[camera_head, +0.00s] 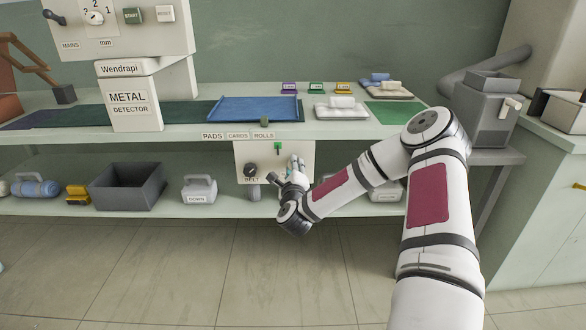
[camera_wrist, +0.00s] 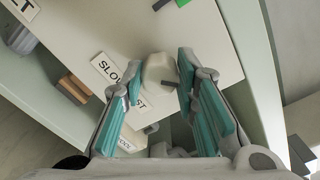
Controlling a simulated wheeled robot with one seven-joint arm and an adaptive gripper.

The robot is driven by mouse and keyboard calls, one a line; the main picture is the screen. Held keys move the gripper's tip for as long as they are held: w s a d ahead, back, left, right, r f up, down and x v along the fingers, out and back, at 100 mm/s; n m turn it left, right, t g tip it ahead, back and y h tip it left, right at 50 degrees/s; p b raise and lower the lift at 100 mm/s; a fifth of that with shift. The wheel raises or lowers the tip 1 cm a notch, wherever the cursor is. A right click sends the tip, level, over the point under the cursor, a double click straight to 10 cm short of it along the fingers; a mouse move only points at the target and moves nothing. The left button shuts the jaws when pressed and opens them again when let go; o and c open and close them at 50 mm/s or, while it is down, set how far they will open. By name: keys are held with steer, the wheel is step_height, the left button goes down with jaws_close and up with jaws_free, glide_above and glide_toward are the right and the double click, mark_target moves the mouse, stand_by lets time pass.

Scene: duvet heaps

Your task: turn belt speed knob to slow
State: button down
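A cream knob (camera_wrist: 160,72) sits on the pale belt panel (camera_wrist: 110,35) in the wrist view. A label reading "SLOW" (camera_wrist: 106,70) lies to its left, and another ending in "ST" is partly hidden by my left finger. My gripper (camera_wrist: 160,76) is open, with its teal fingers on either side of the knob and small gaps showing. My gripper (camera_head: 296,168) is at the panel's right part and hides the cream knob there.
A green switch (camera_head: 278,148) is on the panel above my gripper. The counter edge (camera_head: 180,135) overhangs the panel. The floor in front is clear.

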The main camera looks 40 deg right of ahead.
steer(key=shift+n, duration=0.3)
steer(key=n+b, duration=0.5)
steer(key=n, duration=1.2)
steer(key=shift+f, duration=0.2)
steer(key=shift+n+b, duration=0.3)
stand_by(0.3)
steer(key=c, duration=1.2)
jaws_free()
steer(key=shift+c, duration=0.2)
steer(key=v, duration=1.2)
